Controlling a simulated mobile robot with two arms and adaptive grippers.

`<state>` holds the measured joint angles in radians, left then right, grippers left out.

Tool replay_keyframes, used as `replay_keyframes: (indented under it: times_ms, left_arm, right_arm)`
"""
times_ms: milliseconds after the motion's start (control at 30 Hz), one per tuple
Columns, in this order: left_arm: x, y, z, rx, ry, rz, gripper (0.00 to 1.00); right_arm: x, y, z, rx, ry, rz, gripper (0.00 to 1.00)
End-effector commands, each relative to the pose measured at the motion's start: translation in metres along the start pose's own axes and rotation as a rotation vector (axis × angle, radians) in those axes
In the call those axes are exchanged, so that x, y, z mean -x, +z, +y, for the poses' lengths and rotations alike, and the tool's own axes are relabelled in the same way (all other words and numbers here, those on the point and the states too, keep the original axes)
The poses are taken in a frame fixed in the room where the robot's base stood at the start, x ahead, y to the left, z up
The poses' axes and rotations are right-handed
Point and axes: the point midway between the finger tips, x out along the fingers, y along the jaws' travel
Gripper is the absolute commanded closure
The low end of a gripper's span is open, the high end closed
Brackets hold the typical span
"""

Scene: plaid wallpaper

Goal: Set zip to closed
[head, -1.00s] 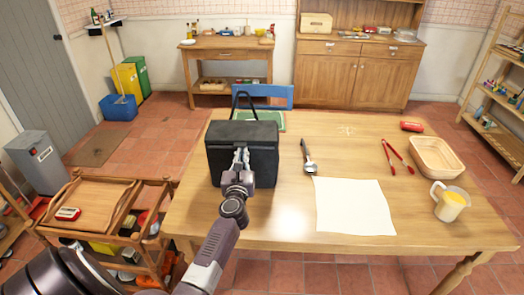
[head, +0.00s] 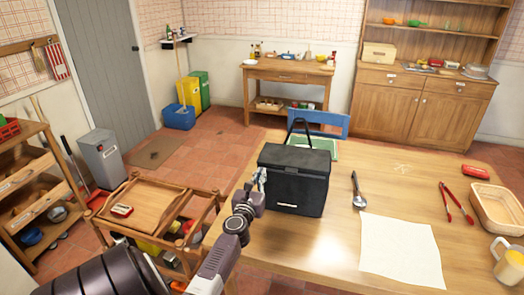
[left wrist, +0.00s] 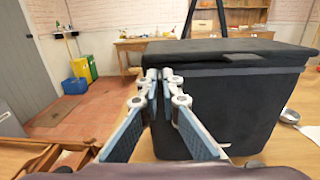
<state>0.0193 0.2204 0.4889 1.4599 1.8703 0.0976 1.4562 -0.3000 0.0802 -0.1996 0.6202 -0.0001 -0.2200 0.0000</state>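A black box-shaped bag (head: 300,185) with a lid and a raised dark handle (head: 300,128) stands upright on the wooden table. Its lid lies down on top, and a dark seam runs below it. I cannot make out a zip pull. In the left wrist view the bag (left wrist: 230,110) fills the right half, with a flat tab (left wrist: 248,57) on its lid edge. My left gripper (head: 262,175) is at the bag's left front corner. In the left wrist view its fingertips (left wrist: 159,75) are together, with nothing visible between them; contact with the bag is unclear. My right gripper is not in view.
On the wooden table (head: 320,245), right of the bag, are a ladle (head: 358,190), a white sheet (head: 400,250), red tongs (head: 457,203), a basket (head: 497,207) and a jug (head: 510,265). A blue chair (head: 318,120) stands behind. A wooden trolley (head: 160,205) stands left.

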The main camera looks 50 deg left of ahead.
Motion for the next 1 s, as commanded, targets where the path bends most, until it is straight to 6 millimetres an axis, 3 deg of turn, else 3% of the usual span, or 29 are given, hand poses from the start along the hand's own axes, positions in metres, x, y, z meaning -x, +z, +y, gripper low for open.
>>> replay_keyframes:
  times_ms: [167, 567, 733, 1000]
  left_arm:
    - [0.000, 0.000, 0.003, -0.001, 0.007, 0.001, 0.78]
    - [0.007, -0.001, 0.001, -0.002, 0.004, 0.000, 0.78]
    - [0.033, -0.002, 0.002, -0.002, 0.003, 0.003, 0.78]
    - [0.091, -0.002, 0.002, 0.001, 0.006, 0.004, 0.78]
  right_arm:
    - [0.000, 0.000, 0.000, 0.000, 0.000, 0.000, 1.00]
    - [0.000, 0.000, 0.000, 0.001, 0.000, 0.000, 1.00]
    - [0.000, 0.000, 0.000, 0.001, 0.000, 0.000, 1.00]
    - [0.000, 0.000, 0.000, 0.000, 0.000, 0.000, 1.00]
